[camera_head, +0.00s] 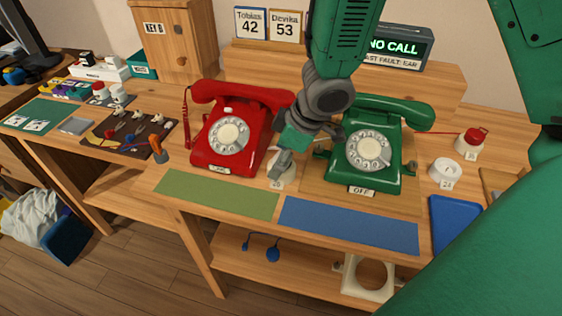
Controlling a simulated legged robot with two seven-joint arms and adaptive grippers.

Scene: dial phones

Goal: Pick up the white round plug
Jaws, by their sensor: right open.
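A white round piece (284,178) with a number label stands between the red phone (228,135) and the green phone (372,150), partly hidden by my right gripper. Another white round piece (445,171) with a number label lies to the right of the green phone. I cannot tell which of the two is the plug. My right gripper (305,158) is open, pointing down over the piece between the phones. One finger is in front of that piece and the other is near the green phone. I cannot tell whether it touches either. My left gripper is not in view.
A red-topped round piece (475,138) stands at the back right. A green mat (218,194) and a blue mat (348,225) lie bare along the front edge. A blue tray (455,222) is at the right. A dark board (130,133) with small parts is at the left.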

